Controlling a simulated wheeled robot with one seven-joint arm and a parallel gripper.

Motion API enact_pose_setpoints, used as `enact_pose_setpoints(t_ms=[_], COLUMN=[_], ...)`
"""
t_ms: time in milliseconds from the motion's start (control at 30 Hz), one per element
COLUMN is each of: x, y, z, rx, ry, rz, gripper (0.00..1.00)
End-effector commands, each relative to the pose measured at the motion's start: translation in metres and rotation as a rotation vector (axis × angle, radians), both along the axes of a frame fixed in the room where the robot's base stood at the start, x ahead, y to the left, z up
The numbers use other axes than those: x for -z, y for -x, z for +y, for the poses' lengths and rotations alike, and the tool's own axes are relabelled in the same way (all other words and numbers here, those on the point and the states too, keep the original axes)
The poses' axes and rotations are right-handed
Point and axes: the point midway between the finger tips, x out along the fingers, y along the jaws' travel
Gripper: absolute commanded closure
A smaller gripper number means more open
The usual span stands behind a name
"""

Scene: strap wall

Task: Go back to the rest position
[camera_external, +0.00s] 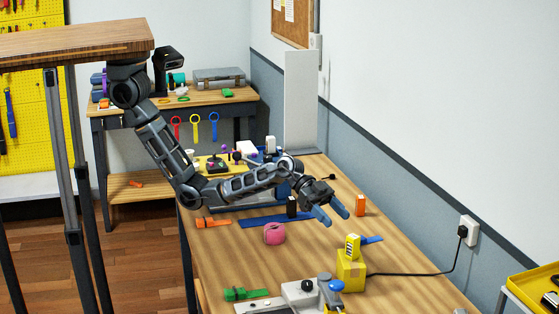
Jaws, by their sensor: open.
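My gripper (336,215) is at the end of my arm, over the middle of the wooden workbench (220,265). Its two blue-tipped fingers are apart and point down and to the right. Nothing shows between them. The arm hangs from a mount at the upper left and reaches right and down over the bench. A pink roll (274,234) lies on the bench to the left of the fingertips. An orange block (361,205) stands to their right. The height of the fingertips above the bench is hard to tell.
A yellow device (351,272) with a black cord stands in front of the gripper. A grey machine (300,296) is at the bench's near end. A tall white panel (300,102) stands at the back.

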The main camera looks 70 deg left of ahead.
Motion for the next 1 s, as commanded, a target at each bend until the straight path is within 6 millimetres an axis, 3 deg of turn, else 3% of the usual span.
enact_pose_setpoints(t_ms=[200, 800, 1000], x=[-0.004, -0.002, 0.020], y=[0.004, 0.005, 0.022], z=[0.009, 0.010, 0.037], rx=[0.000, -0.003, -0.058], ry=[0.000, 0.002, 0.051], rz=[0.000, 0.000, 0.017], gripper=[0.39, 0.39, 0.39])
